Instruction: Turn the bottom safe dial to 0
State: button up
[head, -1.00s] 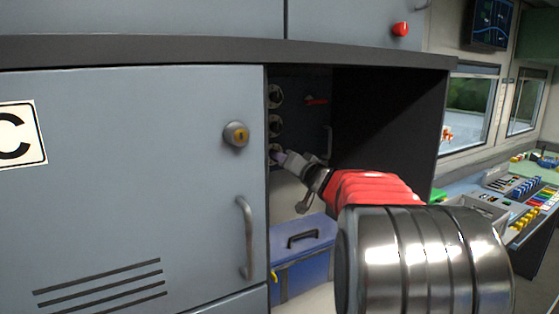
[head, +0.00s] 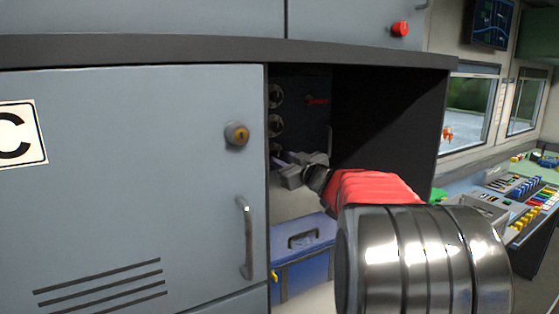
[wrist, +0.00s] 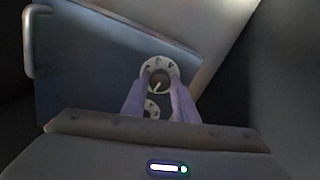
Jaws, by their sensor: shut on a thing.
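The bottom safe dial (wrist: 158,66) is a pale ring with dark marks and a dark knob in the middle. In the wrist view my gripper (wrist: 159,83) has its two purple fingers on either side of that knob, shut on it. I cannot read the dial's number. In the head view my gripper (head: 279,154) reaches into the open compartment at the lowest dial, which is mostly hidden by the cabinet door edge and the fingers. The middle dial (head: 276,125) and top dial (head: 276,96) show above it on the dark safe door.
A grey cabinet door (head: 130,190) stands close on the left, with a yellow-centred lock (head: 237,134). A blue case (head: 300,262) lies below the gripper. The compartment's dark side wall (head: 385,120) is to the right.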

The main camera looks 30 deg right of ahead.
jog(key=shift+f+n, duration=0.35)
jog(key=shift+n, duration=0.75)
jog(key=o, duration=0.8)
jog(key=shift+o, duration=1.3)
jog(key=shift+r, duration=0.2)
jog(key=s, duration=1.3)
jog(key=shift+s+a, duration=0.35)
jog(key=shift+a, duration=0.05)
